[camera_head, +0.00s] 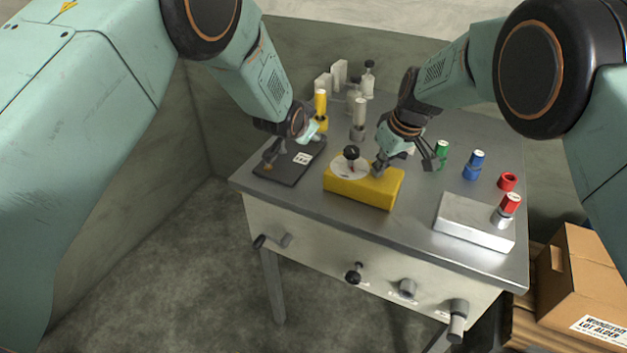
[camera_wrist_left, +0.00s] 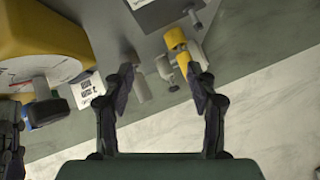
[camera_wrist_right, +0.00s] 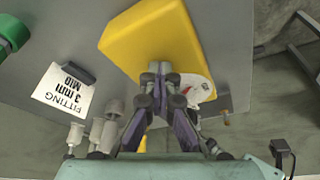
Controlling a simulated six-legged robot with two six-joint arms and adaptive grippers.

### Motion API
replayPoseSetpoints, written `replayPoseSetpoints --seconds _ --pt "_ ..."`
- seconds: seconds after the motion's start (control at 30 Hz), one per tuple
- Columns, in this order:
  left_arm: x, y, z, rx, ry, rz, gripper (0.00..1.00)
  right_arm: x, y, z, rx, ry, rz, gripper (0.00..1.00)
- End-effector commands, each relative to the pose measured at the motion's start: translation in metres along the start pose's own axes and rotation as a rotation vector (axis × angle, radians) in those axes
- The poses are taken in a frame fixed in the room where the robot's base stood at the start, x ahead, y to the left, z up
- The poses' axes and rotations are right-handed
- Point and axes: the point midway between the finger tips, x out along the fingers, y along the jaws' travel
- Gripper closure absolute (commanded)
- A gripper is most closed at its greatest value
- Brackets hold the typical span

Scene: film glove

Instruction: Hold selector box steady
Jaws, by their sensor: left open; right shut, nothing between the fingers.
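The yellow selector box (camera_head: 360,193) sits near the front edge of the steel table. It has a white dial (camera_head: 346,170) and a black knob (camera_head: 351,153) on top. My right gripper (camera_head: 378,170) is shut and empty, its tips at the right part of the box top. In the right wrist view the closed fingers (camera_wrist_right: 158,72) overlap the yellow box (camera_wrist_right: 150,38) and partly hide the dial (camera_wrist_right: 198,88); contact is unclear. My left gripper (camera_head: 283,147) is left of the box, over a dark pad (camera_head: 285,168). In the left wrist view it is open and empty (camera_wrist_left: 161,76).
A yellow cylinder (camera_head: 320,104) and grey fittings (camera_head: 359,112) stand behind. Green (camera_head: 441,150), blue (camera_head: 474,164) and red (camera_head: 508,181) parts are to the right, with a pale block (camera_head: 470,222) in front of them. A cardboard box (camera_head: 585,280) is beside the table.

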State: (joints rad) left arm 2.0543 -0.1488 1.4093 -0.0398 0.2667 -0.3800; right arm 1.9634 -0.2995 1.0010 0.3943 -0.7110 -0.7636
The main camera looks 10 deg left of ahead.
Motion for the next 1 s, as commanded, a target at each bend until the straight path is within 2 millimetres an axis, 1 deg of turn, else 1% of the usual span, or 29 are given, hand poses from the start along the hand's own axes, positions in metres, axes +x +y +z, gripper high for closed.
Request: replayPoseSetpoints --seconds 0.03,0.27,0.47,0.77,1.0 --pt "0.000 0.001 0.002 -0.005 0.017 -0.003 0.42 0.007 -0.003 0.007 0.001 -0.016 -0.010 1.00" --pt "-0.001 0.009 0.009 -0.030 0.118 -0.010 0.42 0.007 -0.003 0.007 0.001 -0.016 -0.010 1.00" --pt "-0.007 0.020 0.016 -0.055 0.215 -0.001 0.42 0.007 -0.003 0.007 0.001 -0.016 -0.010 1.00" --pt "-0.023 0.043 0.029 -0.104 0.353 0.036 0.42 0.007 -0.003 0.007 0.001 -0.016 -0.010 1.00" --pt "-0.043 0.062 0.041 -0.151 0.459 0.079 0.42 0.007 -0.003 0.007 0.001 -0.016 -0.010 1.00"
